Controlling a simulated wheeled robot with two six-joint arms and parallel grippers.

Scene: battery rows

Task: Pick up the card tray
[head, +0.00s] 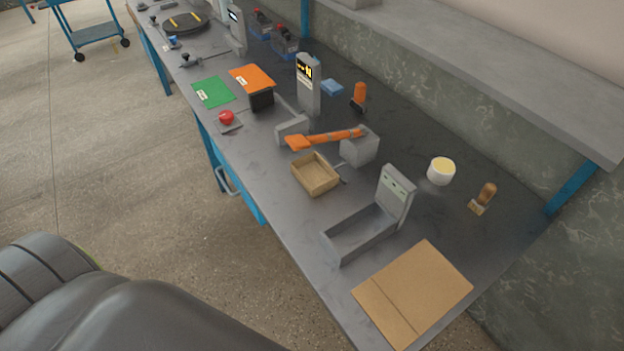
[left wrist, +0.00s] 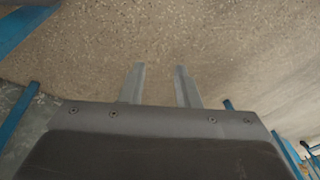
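The card tray (head: 304,188) is a small, open, tan box. It stands upright on the grey workbench near its front edge, in the middle of the head view, and looks empty. My left gripper (left wrist: 159,67) shows only in the left wrist view. Its two fingers are apart with nothing between them, and bare speckled floor shows behind them. The card tray is not in the left wrist view. My right gripper is in neither view.
An orange-handled press (head: 327,138) with a grey block stands just behind the tray. A grey holder (head: 360,233) and a flat cardboard sheet (head: 415,290) lie nearer. A red button (head: 227,117) is to the left. The floor (head: 110,170) before the bench (head: 270,210) is clear.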

